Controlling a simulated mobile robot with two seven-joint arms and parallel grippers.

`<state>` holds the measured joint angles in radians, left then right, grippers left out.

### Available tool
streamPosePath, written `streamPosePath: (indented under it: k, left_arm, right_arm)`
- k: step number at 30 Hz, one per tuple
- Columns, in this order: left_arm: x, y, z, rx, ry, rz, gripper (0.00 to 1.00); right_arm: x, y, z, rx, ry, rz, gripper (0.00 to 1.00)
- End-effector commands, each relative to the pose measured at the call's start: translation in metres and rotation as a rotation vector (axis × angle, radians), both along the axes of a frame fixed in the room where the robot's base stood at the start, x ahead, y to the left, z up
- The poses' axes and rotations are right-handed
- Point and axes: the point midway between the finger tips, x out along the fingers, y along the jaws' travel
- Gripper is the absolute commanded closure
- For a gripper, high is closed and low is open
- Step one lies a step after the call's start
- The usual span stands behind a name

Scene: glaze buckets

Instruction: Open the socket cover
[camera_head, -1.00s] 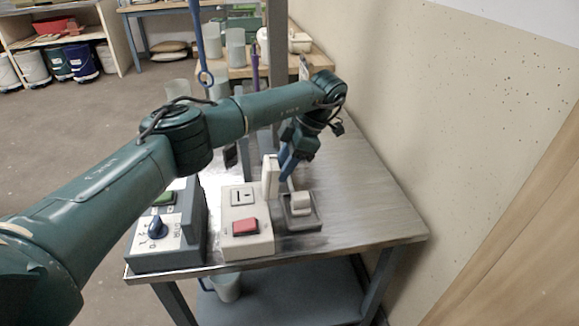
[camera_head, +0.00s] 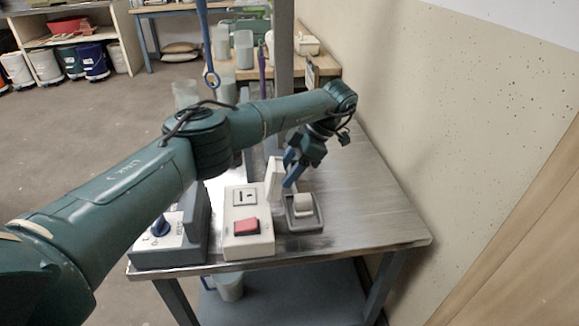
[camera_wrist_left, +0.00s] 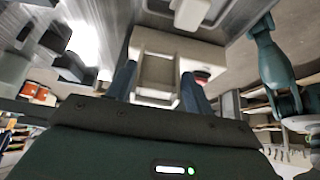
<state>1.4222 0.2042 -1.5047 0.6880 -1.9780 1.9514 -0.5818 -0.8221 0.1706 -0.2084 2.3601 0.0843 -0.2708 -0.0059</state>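The cream socket box (camera_head: 236,224) stands near the front edge of the metal table, with a red switch (camera_head: 246,226) and a socket face (camera_head: 244,196). Its white cover (camera_head: 274,180) stands raised at the box's right edge, leaning a little to the right. My left gripper (camera_head: 291,172) points down just right of the cover. In the left wrist view its two blue fingers (camera_wrist_left: 158,88) are apart, with a pale frame-like part showing between them; I cannot tell whether they touch it. The box (camera_wrist_left: 178,45) and red switch (camera_wrist_left: 203,74) also show there. My right gripper is not visible.
A grey box with a white rocker (camera_head: 304,207) stands right of the socket box, close below the gripper. A grey control box with a blue knob (camera_head: 160,227) stands left. The table (camera_head: 375,205) is clear to the right, towards the wall.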

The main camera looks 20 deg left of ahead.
Motion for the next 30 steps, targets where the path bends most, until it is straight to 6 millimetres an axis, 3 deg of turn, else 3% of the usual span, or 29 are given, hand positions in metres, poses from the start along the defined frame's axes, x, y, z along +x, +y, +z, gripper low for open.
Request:
streamPosePath:
  k: [11,21,30]
  left_arm:
    - [0.002,-0.001,0.006,0.002,-0.005,0.0,0.42]
    - [0.016,-0.025,0.049,0.002,-0.004,0.002,0.42]
    - [0.021,-0.033,0.065,0.001,-0.004,0.001,0.42]
  right_arm:
    - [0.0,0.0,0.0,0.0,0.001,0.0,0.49]
    - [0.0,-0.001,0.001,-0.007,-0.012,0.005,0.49]
    - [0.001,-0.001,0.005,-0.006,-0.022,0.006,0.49]
